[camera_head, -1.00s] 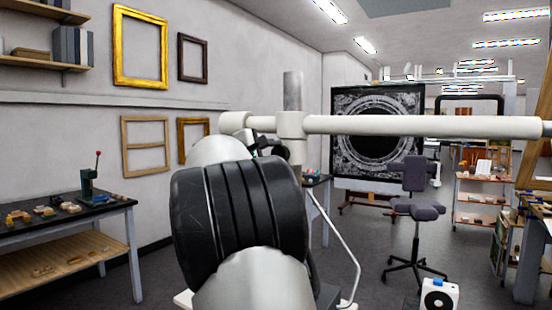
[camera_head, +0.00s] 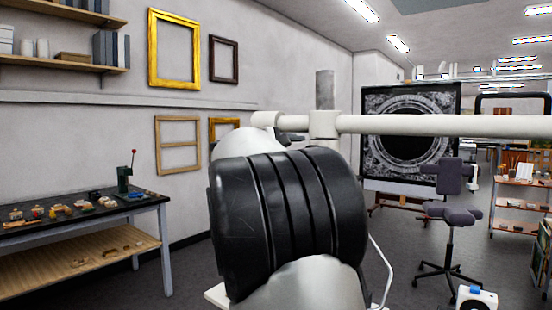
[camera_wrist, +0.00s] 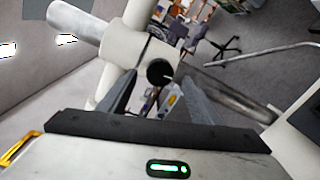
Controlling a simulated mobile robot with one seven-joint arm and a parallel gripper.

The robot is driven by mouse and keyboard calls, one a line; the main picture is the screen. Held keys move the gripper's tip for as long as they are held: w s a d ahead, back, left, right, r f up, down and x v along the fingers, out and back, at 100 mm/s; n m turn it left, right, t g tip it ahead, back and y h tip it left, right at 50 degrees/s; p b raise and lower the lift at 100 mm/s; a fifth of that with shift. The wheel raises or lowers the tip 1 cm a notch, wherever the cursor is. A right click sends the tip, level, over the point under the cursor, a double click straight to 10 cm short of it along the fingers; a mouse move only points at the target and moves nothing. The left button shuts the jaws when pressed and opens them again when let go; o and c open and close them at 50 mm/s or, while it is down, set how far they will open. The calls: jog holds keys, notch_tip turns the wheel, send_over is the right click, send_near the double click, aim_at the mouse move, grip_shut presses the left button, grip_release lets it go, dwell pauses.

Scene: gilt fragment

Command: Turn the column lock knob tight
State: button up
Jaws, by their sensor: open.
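The column lock knob (camera_wrist: 159,72) is a small round black knob with a white mark on its face. In the wrist view it sits on the white collar (camera_wrist: 125,48) clamped around the grey metal column (camera_wrist: 78,18). My gripper (camera_wrist: 158,84) is open, with one finger on either side of the knob in the picture; I cannot tell whether they touch it. In the head view the collar (camera_head: 322,124) and column top (camera_head: 325,90) show behind my arm, which hides the knob and most of my gripper.
A long white horizontal beam (camera_head: 440,124) runs right from the collar. A workbench (camera_head: 80,215) with small items stands at left.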

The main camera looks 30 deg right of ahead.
jog(key=v, duration=1.3)
jog(key=shift+a, duration=0.1)
